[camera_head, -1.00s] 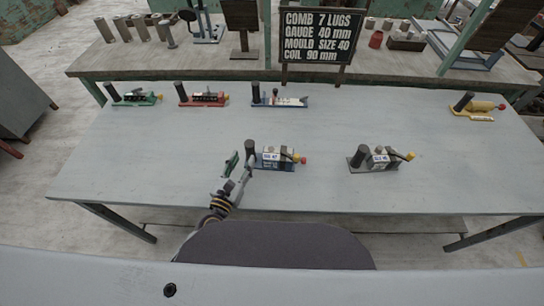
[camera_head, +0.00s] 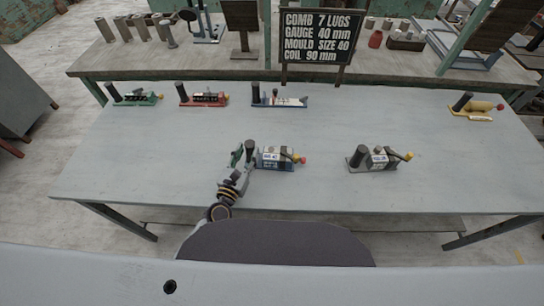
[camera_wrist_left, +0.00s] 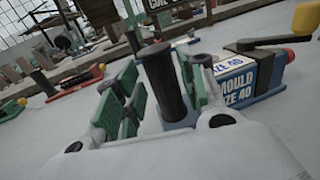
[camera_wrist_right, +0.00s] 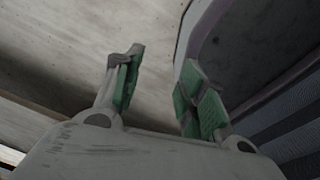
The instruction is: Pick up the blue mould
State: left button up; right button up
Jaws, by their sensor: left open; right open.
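The blue mould (camera_head: 277,163) stands near the front middle of the table, a white block labelled size 40 on a blue base with a black upright handle. In the left wrist view, its block (camera_wrist_left: 238,78) reads "MOULD SIZE 40". My left gripper (camera_head: 243,154) is at the handle end. Its green-padded fingers (camera_wrist_left: 160,88) are open, with the black handle (camera_wrist_left: 162,80) standing between them; whether they touch it I cannot tell. My right gripper (camera_wrist_right: 163,68) is open and empty in its wrist view, and is not in the head view.
A grey mould (camera_head: 373,163) stands to the right. At the back are a green (camera_head: 135,98), a red (camera_head: 204,99) and another blue-based device (camera_head: 281,101). A yellow one (camera_head: 478,107) is far right. A sign (camera_head: 316,36) stands behind. The left of the table is clear.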

pick_arm(q)
jog(key=shift+w+d+r, duration=0.2)
jog(key=shift+w, duration=0.3)
jog(key=shift+x, duration=0.85)
jog(key=shift+w+f, duration=0.1)
jog(key=shift+w, duration=0.05)
grip_shut()
pick_arm(e)
jog(key=shift+s+a+r, duration=0.2)
jog(key=shift+s+a, duration=0.1)
jog(key=shift+a, duration=0.25)
jog(key=shift+s+a+r, duration=0.15)
jog(key=shift+s+a, duration=0.15)
jog(key=shift+a, duration=0.2)
